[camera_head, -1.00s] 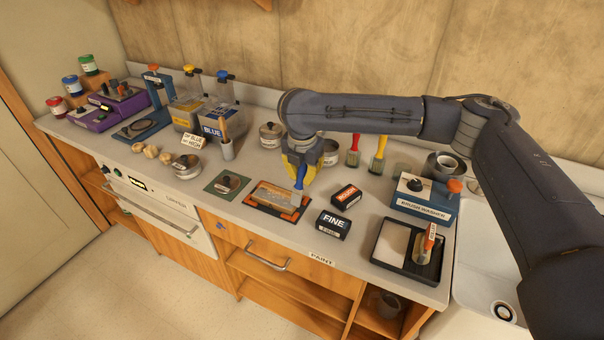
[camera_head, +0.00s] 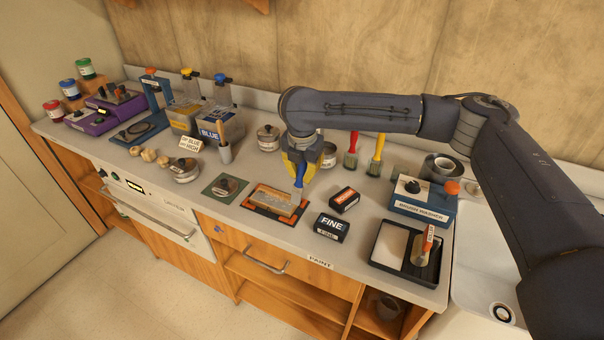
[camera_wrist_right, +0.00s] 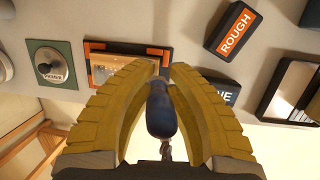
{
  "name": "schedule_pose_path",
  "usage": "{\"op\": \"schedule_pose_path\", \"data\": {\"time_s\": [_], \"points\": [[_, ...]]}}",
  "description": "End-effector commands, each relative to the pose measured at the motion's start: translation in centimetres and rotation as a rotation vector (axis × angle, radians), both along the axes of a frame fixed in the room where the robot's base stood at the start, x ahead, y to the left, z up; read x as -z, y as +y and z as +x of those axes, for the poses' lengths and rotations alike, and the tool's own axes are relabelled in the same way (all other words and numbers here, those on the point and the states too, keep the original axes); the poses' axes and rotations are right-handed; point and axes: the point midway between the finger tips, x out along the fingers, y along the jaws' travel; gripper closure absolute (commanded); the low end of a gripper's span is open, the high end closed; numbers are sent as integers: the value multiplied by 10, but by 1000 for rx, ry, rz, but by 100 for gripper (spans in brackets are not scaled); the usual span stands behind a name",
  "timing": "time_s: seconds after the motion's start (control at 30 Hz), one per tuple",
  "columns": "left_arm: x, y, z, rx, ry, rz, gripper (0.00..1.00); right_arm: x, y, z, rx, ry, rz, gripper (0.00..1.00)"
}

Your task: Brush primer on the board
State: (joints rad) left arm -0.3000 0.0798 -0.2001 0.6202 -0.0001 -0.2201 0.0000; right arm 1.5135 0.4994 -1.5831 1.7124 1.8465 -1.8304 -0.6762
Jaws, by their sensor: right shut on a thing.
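The board (camera_head: 268,198) lies in an orange-cornered dark frame (camera_head: 257,208) on the counter. It also shows in the right wrist view (camera_wrist_right: 115,70), partly hidden by my gripper. My right gripper (camera_head: 299,170) is shut on the blue-handled brush (camera_head: 300,174). The brush points down, its head at the board's right end; I cannot tell whether the bristles touch. The blue handle fills the middle of the right wrist view (camera_wrist_right: 161,112). A lidded tin labelled primer (camera_wrist_right: 50,64) sits on a green mat (camera_wrist_right: 68,50) left of the board. My left gripper is not in view.
ROUGH (camera_head: 344,199) and FINE (camera_head: 331,227) blocks lie right of the board. Red (camera_head: 350,160) and yellow (camera_head: 375,167) brushes stand behind. Blue and yellow bins (camera_head: 217,122) are behind left.

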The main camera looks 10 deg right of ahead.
Motion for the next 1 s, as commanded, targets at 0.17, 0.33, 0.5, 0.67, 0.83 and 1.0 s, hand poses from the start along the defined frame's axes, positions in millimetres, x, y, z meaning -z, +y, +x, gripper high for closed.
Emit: {"op": "schedule_pose_path", "data": {"time_s": [0.17, 0.33, 0.5, 0.67, 0.83, 1.0], "points": [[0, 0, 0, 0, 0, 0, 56, 0, 4, 3, 0, 0, 0, 100], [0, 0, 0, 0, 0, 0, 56, 1, 8, 6, 0, 0, 0, 100], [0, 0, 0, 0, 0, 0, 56, 1, 9, 6, 0, 0, 0, 100], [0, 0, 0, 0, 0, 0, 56, 2, 9, 6, 0, 0, 0, 100], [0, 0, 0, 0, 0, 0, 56, 4, 9, 6, 0, 1, 1, 100], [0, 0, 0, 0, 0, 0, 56, 6, 9, 6, 0, 1, 1, 100]]}}
